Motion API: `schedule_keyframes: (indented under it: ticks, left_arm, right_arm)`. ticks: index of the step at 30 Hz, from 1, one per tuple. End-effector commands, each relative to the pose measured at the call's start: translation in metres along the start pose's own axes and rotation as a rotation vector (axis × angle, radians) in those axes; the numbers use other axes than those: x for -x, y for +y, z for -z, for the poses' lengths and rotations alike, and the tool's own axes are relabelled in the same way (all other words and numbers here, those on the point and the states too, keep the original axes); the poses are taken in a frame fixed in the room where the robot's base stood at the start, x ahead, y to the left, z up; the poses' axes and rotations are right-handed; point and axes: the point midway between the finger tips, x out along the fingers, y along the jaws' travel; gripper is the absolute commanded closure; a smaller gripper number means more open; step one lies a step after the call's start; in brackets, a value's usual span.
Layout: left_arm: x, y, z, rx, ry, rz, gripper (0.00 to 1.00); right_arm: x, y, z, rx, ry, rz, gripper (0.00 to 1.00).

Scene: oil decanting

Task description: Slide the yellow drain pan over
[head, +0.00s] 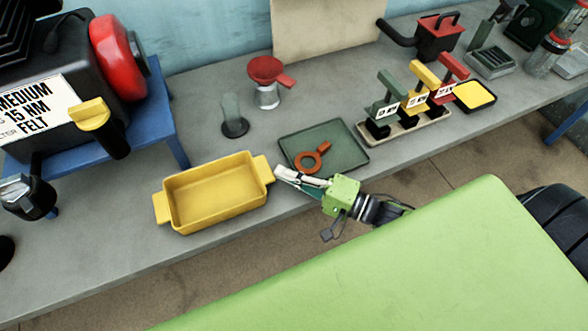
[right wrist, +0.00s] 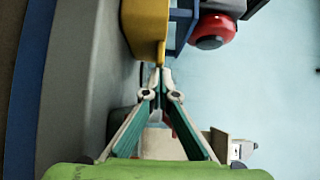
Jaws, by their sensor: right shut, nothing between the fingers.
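The yellow drain pan (head: 217,196) is a shallow rectangular pan with a tab handle at each end. It sits upright and empty on the grey bench, left of the green tray. My right gripper (head: 277,174) is shut and empty, its fingertips at the pan's right handle. In the right wrist view the closed fingertips (right wrist: 161,70) point at the end of the yellow pan (right wrist: 147,25); I cannot tell whether they touch it. My left gripper does not show.
A green tray (head: 355,157) holding an orange ring tool (head: 311,157) lies just right of the pan. A blue stand (head: 160,105) with a black tank and yellow-handled tap is at left. A red funnel (head: 268,72) stands behind. Grey bench (head: 90,255) is bare left of the pan.

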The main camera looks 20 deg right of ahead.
Motion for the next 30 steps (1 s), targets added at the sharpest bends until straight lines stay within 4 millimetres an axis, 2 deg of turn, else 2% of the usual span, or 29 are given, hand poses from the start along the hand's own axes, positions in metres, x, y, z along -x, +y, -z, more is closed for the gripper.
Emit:
schedule_keyframes:
  ticks: [4, 13, 24, 30]
  left_arm:
    - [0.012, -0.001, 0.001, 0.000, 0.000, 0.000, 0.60]
    - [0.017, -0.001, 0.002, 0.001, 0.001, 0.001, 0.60]
    - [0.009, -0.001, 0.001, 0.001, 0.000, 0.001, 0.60]
    - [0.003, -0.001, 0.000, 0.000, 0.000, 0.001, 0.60]
  right_arm:
    - [-0.033, -0.006, -0.033, -0.005, -0.002, 0.008, 1.00]
    - [-0.097, -0.003, -0.097, -0.006, -0.002, 0.006, 1.00]
    - [-0.174, -0.001, -0.176, -0.007, -0.003, 0.006, 1.00]
    - [-0.202, -0.001, -0.204, -0.004, -0.003, 0.003, 1.00]
